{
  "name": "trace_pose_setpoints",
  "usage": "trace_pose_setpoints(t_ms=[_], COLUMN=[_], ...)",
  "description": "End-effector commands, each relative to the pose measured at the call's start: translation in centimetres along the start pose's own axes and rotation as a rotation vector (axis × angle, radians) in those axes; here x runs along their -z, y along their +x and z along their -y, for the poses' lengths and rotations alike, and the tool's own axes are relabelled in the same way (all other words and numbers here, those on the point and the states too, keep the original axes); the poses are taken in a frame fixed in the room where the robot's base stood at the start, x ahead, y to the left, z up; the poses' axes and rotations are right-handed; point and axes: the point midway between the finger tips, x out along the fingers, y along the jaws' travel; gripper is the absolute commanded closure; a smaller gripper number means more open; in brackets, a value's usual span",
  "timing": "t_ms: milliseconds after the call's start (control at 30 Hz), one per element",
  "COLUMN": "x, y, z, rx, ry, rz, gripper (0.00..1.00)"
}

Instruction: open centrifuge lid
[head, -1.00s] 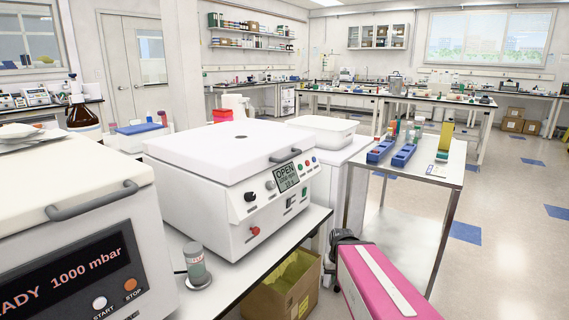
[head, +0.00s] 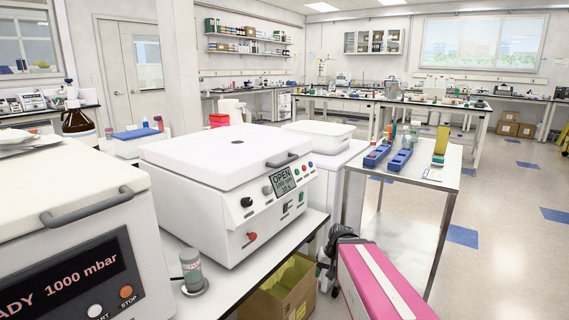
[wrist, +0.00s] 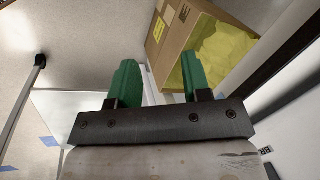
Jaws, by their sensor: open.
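The centrifuge (head: 243,196) is a white box on the bench in the head view, with a display reading OPEN. Its white lid (head: 222,155) lies flat and closed on top, with a dark handle (head: 283,161) at the front edge. My gripper (wrist: 160,80) shows in the wrist view with two green fingers spread apart and nothing between them.
A machine reading 1000 mbar (head: 70,250) stands at the left. Below is a cardboard box with a yellow bag, also in the wrist view (wrist: 175,35). A steel cart (head: 440,183) with blue racks stands right.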

Motion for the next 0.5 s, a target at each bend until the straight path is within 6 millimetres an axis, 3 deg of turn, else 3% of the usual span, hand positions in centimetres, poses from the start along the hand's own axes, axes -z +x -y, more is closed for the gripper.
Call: trace_pose_setpoints(t_ms=[267, 500], x=[6.2, 11.1], y=[-6.9, -16.9], z=[6.7, 11.3], rx=[0.473, 0.914], ry=[0.091, 0.106], rz=[-0.049, -0.103], gripper=[0.56, 0.56])
